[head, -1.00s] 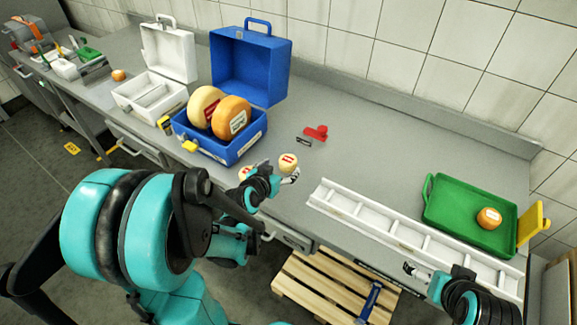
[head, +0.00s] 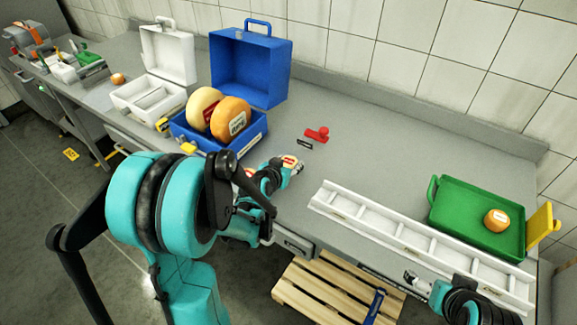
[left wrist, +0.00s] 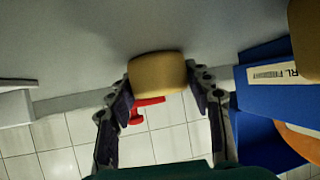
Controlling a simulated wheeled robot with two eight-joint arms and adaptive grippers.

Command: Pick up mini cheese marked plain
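A small pale-yellow cheese with a red label (head: 290,161) is near the counter's front, at my left gripper (head: 293,168). In the left wrist view, this cheese (left wrist: 157,73) sits between the two fingers (left wrist: 160,88). No clear gap shows, but I cannot tell whether they press on it. Its label is too small to read. Another small cheese (head: 238,172) lies to the left, mostly hidden by my arm. A small orange cheese with a white label (head: 497,220) is in the green tray (head: 455,190). My right gripper (head: 413,279) is at lower right, too small to judge.
A blue case (head: 248,70) holds two large cheese wheels, yellow (head: 203,108) and orange (head: 231,118). A red object (head: 317,134) lies behind my left gripper. A white divided rack (head: 385,232) lies to the right. The counter behind the rack is mostly clear.

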